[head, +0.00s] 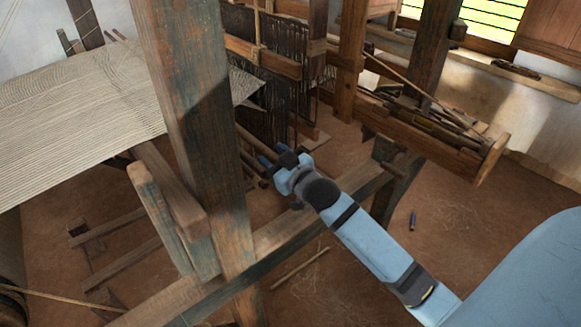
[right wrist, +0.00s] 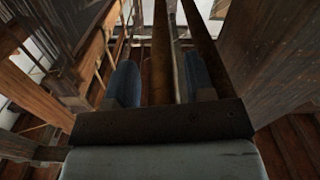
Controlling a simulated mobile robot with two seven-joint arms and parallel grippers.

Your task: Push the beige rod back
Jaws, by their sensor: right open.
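My right gripper (head: 269,163) reaches in from the lower right, beside the loom's cloth end. Its two blue fingers stand apart in the right wrist view (right wrist: 160,82). A brownish-beige rod (right wrist: 158,60) runs lengthwise between the fingers there, with a thinner pale bar beside it. In the head view, a rod (head: 249,139) leads from behind the big post to the gripper; its near end is hidden by the hand. I cannot tell whether the fingers touch it. My left gripper is not in view.
A thick upright post (head: 190,120) stands left of my gripper, with striped cloth (head: 75,105) beyond it. A low beam (head: 290,235) crosses under my arm. A wooden trough (head: 430,130) stands at right.

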